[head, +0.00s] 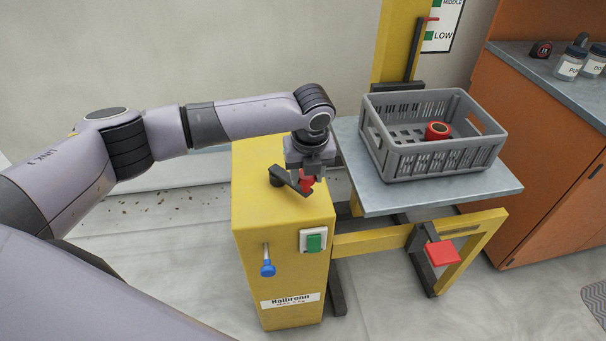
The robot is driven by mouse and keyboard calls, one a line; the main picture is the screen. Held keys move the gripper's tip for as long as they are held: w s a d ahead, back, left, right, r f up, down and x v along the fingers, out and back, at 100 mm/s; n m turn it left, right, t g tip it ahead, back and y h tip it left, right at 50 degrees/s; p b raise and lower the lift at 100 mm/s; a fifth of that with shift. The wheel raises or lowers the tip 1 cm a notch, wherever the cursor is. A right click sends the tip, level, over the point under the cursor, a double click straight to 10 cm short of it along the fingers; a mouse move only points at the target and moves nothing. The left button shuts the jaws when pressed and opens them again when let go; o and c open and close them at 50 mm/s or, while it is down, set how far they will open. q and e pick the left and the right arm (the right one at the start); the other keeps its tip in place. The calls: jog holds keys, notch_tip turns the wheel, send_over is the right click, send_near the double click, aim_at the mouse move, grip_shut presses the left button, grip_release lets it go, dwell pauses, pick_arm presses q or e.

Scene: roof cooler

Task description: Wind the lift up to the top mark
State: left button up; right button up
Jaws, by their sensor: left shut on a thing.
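The lift has a yellow housing (282,228) and a grey platform (400,200) to its right. A black crank arm (287,181) with a red grip sits on top of the housing. My left gripper (306,175) points down and is shut on the red crank grip (308,184). Its jaws partly hide the grip. The level sign (444,28) behind shows MIDDLE and LOW; its upper part is out of view. A red pointer (432,19) on the yellow mast (393,42) sits between these two marks. My right gripper is not in view.
A grey crate (436,164) with a red round object (437,131) inside stands on the platform. The housing front has a green switch (314,242) and a blue-knobbed lever (267,268). A red pedal (442,253) sits low at the right. An orange cabinet (545,150) stands at the far right.

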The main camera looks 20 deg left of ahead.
pick_arm(q)
jog(key=shift+w+d+r, duration=0.15)
jog(key=shift+d, duration=0.2)
jog(key=shift+w+d+b, duration=0.25)
jog(key=shift+w+b, duration=0.05)
jog(key=shift+w, duration=0.6)
jog(key=shift+w+b, duration=0.5)
jog(key=shift+w, duration=0.5)
